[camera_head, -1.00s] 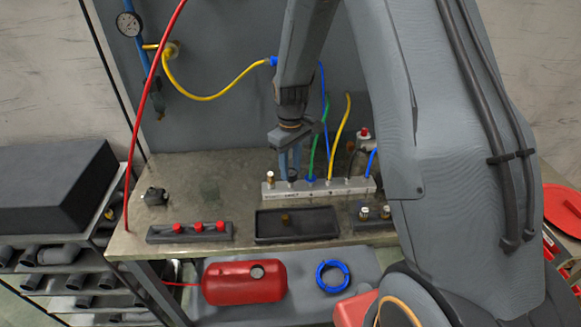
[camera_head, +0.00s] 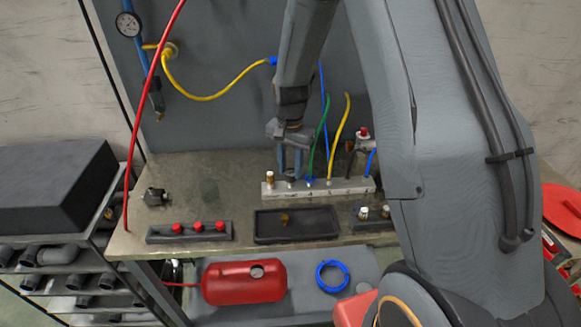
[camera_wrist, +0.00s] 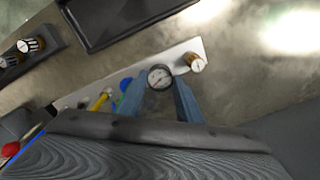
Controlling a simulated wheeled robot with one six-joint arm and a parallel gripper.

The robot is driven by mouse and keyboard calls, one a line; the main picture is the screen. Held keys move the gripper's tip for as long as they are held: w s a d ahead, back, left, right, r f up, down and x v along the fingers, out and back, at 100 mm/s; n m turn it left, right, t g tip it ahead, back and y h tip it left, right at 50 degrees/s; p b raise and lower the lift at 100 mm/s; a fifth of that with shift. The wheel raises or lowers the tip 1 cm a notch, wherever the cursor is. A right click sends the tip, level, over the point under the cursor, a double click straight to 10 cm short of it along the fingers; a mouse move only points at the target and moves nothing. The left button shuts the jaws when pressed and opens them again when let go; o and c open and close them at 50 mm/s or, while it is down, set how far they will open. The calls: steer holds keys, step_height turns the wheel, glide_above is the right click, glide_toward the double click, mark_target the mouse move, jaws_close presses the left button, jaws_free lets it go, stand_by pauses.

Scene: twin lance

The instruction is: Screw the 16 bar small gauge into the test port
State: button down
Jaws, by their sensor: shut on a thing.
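My gripper (camera_head: 290,174) points down at the pale manifold block (camera_head: 330,188) on the bench, over its left part. In the wrist view the two blue-grey fingers (camera_wrist: 161,92) are shut on a small round gauge (camera_wrist: 160,77) with a pale dial and dark rim. The gauge sits at the block, beside a brass fitting with a pale top (camera_wrist: 195,62); that fitting stands at the block's left end in the head view (camera_head: 270,178). The port under the gauge is hidden, so I cannot tell how deep it sits. The dial's marking is too small to read.
A dark tray (camera_head: 262,238) with a small brass part lies in front of the block. A holder with red caps (camera_head: 165,237) is left of it; a holder with two small pale-topped parts (camera_head: 363,212) is right. Green, yellow and blue hoses (camera_head: 340,125) rise close beside my gripper.

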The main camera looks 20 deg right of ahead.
steer(key=shift+s+a+f+m, duration=0.15)
steer(key=shift+s+m, duration=0.25)
steer(key=shift+m, duration=0.3)
steer(key=c, duration=1.6)
jaws_free()
steer(key=shift+m, duration=0.3)
steer(key=shift+o, duration=0.2)
steer(key=shift+a, duration=0.1)
steer(key=shift+o, duration=0.5)
steer(key=shift+w+d, duration=0.1)
steer(key=shift+d, duration=0.1)
steer(key=o, duration=0.5)
steer(key=shift+w, duration=0.1)
steer(key=shift+c, duration=0.2)
steer(key=shift+r, duration=0.2)
